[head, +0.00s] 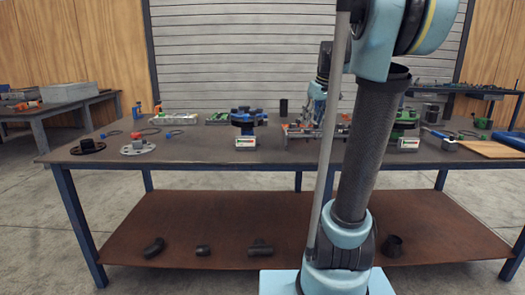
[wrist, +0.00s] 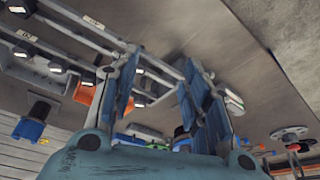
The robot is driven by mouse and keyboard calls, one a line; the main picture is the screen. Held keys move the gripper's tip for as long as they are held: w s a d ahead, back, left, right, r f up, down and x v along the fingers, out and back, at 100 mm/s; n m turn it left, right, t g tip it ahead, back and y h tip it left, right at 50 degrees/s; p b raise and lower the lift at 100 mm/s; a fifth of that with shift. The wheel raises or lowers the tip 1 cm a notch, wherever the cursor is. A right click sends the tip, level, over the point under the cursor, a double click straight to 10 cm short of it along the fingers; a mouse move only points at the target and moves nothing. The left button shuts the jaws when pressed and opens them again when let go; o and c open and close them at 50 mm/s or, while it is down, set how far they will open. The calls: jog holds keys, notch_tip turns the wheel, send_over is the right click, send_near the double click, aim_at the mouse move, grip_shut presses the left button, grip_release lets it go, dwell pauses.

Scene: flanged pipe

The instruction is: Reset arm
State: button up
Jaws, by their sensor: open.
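In the head view my arm (head: 352,150) stands in front of the right half of the workbench (head: 195,150). Part of the wrist shows behind the arm, over the back of the bench; the fingertips are hard to make out there. A metal rack with dark-headed bolts (wrist: 57,66) lies beside the left finger in the wrist view. I cannot tell how far the fingers are from it.
A blue flanged fixture (head: 247,118) stands mid-bench. A dark flange (head: 88,146) and a grey flange (head: 137,148) lie at the left. A green fixture (head: 405,122) and a wooden board (head: 490,149) are at the right. Several black pipe fittings (head: 154,247) lie on the lower shelf (head: 215,225).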

jog(key=s+f+m, duration=0.2)
jog(key=s+f, duration=1)
jog(key=s, duration=0.3)
jog(key=s+f+m+g+h, duration=0.1)
jog(key=s+f+m, duration=0.1)
jog(key=s+f, duration=1)
jog(key=s+a, duration=0.1)
jog(key=s, duration=0.3)
jog(key=shift+f+m+h, duration=0.25)
jog(key=shift+m+h, duration=0.05)
jog(key=shift+w+f, duration=0.2)
jog(key=shift+w, duration=0.2)
